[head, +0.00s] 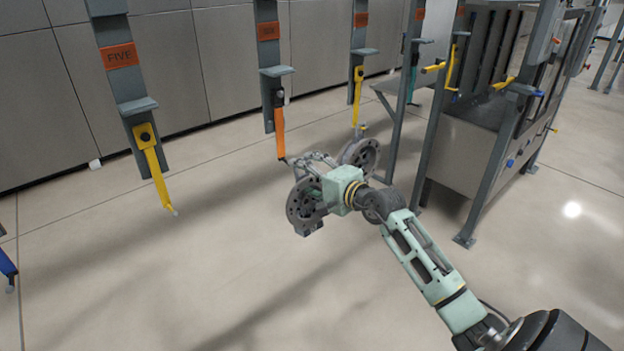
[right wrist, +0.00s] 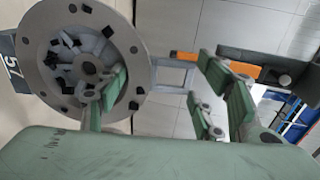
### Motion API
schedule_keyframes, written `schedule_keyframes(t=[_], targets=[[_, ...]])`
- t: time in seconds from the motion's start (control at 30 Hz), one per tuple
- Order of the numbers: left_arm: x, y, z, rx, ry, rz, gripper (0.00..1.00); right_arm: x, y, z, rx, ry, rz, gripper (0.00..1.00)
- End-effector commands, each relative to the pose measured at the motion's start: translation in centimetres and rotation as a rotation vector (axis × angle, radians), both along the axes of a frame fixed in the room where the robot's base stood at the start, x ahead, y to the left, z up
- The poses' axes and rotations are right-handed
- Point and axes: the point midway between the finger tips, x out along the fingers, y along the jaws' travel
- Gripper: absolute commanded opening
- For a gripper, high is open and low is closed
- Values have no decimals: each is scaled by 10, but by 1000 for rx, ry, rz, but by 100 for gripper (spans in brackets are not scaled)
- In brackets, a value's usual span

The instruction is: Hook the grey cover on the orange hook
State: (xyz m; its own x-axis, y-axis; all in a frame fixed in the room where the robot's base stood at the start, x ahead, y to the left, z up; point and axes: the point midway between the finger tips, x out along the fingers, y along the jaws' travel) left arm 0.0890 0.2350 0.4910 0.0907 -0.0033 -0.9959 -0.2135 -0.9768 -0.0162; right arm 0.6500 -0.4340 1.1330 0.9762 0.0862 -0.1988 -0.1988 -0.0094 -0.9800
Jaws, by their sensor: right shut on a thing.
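The grey cover (head: 302,203) is a dark grey piece with round, holed discs. In the head view one disc is left of my right gripper (head: 324,168) and another behind it. My right gripper is shut on the cover and holds it up above the floor. In the right wrist view a holed disc of the cover (right wrist: 60,62) shows large at the left, beside the green finger pads. The orange hook (head: 280,132) hangs from a grey post. Its lower tip is close to the cover in the picture; I cannot tell whether they touch. My left gripper is out of view.
A yellow hook (head: 152,165) hangs from the post marked FIVE at the left. Another yellow hook (head: 357,92) hangs behind, to the right. A metal rack (head: 475,140) with yellow and blue parts stands at the right. The floor at the lower left is clear.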

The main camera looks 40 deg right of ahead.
Motion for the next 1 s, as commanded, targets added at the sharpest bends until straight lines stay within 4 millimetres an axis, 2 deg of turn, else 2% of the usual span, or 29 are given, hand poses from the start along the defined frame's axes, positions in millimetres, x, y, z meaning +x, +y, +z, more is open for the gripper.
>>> schedule_keyframes(t=[0.8,1.0], targets=[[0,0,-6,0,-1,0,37,49,4,0,2,-6,1,1],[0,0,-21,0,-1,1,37,56,5,-10,-1,-4,0,1]])
